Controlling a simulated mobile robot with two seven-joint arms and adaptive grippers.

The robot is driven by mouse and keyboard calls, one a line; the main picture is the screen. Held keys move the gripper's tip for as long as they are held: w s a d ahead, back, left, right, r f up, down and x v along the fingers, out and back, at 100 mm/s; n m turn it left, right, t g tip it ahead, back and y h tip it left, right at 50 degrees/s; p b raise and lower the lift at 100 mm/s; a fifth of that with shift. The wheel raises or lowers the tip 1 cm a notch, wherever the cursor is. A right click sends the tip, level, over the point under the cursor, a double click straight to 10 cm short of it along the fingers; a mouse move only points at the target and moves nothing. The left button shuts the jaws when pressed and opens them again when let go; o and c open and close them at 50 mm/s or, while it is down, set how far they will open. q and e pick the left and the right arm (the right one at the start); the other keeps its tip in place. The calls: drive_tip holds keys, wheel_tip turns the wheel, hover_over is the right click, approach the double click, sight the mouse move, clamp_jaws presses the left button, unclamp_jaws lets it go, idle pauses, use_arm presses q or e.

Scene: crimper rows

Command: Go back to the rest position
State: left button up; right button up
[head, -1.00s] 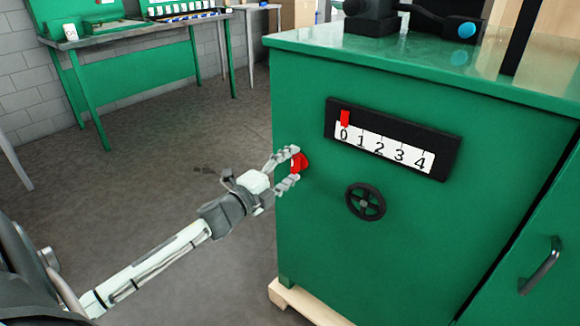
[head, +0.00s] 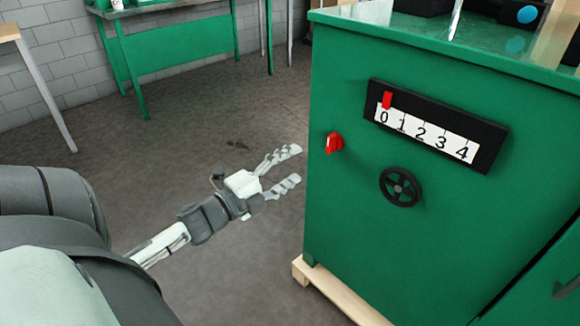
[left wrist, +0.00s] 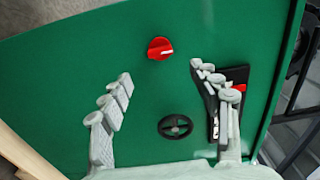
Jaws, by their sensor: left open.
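My left gripper (head: 293,167) is open and empty. In the head view it is left of the green cabinet (head: 345,235), apart from the red knob (head: 334,142) on the cabinet's front. In the left wrist view the red knob (left wrist: 160,48) shows beyond the spread fingers (left wrist: 165,95), with nothing between them. A black handwheel (head: 400,187) is on the cabinet front, and it also shows in the left wrist view (left wrist: 175,126). A scale marked 0 to 4 (head: 428,133) has its red pointer (head: 387,100) at 0. My right gripper is not in view.
The cabinet stands on a pale wooden base (head: 335,294). A green workbench (head: 175,45) stands at the back left by the block wall. A table with a grey leg (head: 48,90) is at the far left.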

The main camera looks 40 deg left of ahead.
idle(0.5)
use_arm(q)
drive_tip(key=s+a+f+n+g+y, duration=0.1)
drive_tip(key=s+f+n+g, duration=0.2)
drive_tip(key=f, duration=0.6)
drive_tip(key=s+f+n+g+y, duration=0.15)
drive_tip(key=f+n, duration=0.25)
drive_tip(key=f, duration=0.5)
drive_tip(key=s+a+f+n+g+y, duration=0.1)
drive_tip(key=s+f+n+g+y, duration=0.2)
drive_tip(key=f, duration=0.5)
drive_tip(key=s+d+f+n+g+h, duration=0.1)
drive_tip(key=s+d+f+n+g, duration=0.2)
drive_tip(key=s+d+f, duration=0.3)
drive_tip(key=s+d+f+n+g+h, duration=0.2)
drive_tip(key=s+d+f+g, duration=0.3)
drive_tip(key=f, duration=0.8)
drive_tip(key=s+d+n, duration=0.1)
drive_tip(key=s, duration=0.2)
drive_tip(key=shift+s+d, duration=0.25)
drive_tip(key=shift+d, duration=0.05)
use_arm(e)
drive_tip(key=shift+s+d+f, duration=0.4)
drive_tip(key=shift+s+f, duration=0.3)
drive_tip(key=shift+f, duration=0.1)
use_arm(q)
drive_tip(key=shift+w+r, duration=0.1)
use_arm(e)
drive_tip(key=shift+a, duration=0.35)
